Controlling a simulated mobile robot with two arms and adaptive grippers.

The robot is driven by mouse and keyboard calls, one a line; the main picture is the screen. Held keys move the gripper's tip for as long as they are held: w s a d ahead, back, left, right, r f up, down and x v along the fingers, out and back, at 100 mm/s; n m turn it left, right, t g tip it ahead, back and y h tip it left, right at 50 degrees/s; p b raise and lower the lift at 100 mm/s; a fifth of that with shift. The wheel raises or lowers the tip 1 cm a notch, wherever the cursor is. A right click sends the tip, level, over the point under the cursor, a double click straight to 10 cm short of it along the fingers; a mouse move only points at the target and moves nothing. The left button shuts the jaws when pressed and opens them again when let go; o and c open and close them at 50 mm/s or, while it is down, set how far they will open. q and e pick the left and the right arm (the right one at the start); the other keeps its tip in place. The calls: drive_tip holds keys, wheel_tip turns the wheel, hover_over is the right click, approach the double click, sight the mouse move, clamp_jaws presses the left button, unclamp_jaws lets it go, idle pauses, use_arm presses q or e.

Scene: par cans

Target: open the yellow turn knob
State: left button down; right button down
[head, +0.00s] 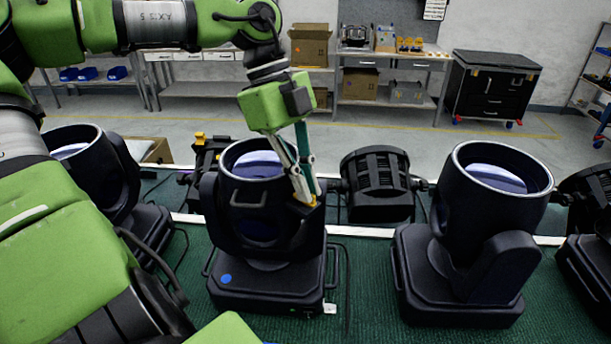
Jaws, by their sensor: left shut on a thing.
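My left gripper (306,197) reaches down from the upper left, its fingers close together at a small yellow turn knob (308,202). The gripper is shut on this knob, and its fingertips hide most of it. The knob is beside the right rim of a dark moving-head light (264,224) in the middle. What the knob is mounted on, and how far it is turned, I cannot tell. Another yellow part (199,138) shows on a black fixture behind and to the left. My right gripper is not in view.
Dark moving-head lights stand at left and right (492,215) on a green mat (365,300). A black par can (376,186) is close to the right of my left gripper. Cables lie between the lights. Workbenches and a black tool cabinet (491,86) stand far behind.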

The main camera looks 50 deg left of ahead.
use_arm(q)
drive_tip(key=shift+w+m+g+p, duration=0.1)
drive_tip(key=shift+m+g+p, duration=0.65)
drive_tip(key=shift+m, duration=1.15)
drive_tip(key=m+g, duration=0.1)
drive_tip(key=m, duration=0.2)
drive_tip(key=shift+w+m+y, duration=0.1)
drive_tip(key=shift+m+y, duration=0.2)
drive_tip(key=m, duration=0.2)
drive_tip(key=m+g+y+b, duration=0.1)
drive_tip(key=m, duration=0.1)
drive_tip(key=shift+w+d+g, duration=0.1)
drive_tip(key=shift+g, duration=0.15)
drive_tip(key=m+y, duration=0.1)
drive_tip(key=m, duration=0.1)
drive_tip(key=m+y+b, duration=0.1)
drive_tip(key=m, duration=0.2)
drive_tip(key=shift+d+g, duration=0.15)
drive_tip(key=shift+g, duration=0.25)
drive_tip(key=shift+m+y, duration=0.3)
drive_tip(key=shift+m, duration=0.5)
drive_tip(key=c, duration=2.2)
unclamp_jaws()
